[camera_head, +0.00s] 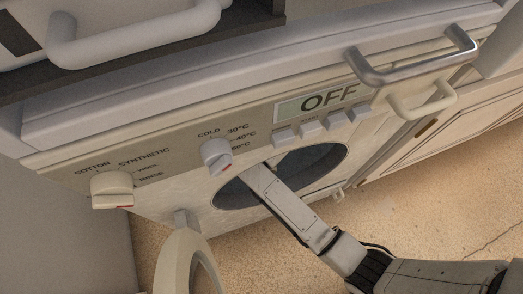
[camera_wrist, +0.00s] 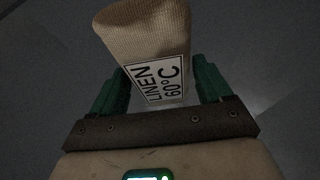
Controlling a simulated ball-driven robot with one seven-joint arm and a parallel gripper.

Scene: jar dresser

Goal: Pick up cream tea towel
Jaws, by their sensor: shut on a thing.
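The cream tea towel (camera_wrist: 140,40) is a rolled or folded ribbed cloth with a white label reading "LINEN 60°C". In the wrist view it stands between the green fingers of my gripper (camera_wrist: 155,88), which is shut on it. The surroundings there are dark and grey. In the head view my arm reaches into the round opening (camera_head: 235,192) of a washing machine (camera_head: 160,215), so the gripper and the towel are hidden inside.
The machine's round door (camera_head: 188,266) stands open at the lower left. Knobs (camera_head: 216,154), buttons and a display reading "OFF" (camera_head: 325,98) are above the opening. A metal handle (camera_head: 415,60) sticks out at the upper right. Speckled floor (camera_head: 420,200) lies clear at the right.

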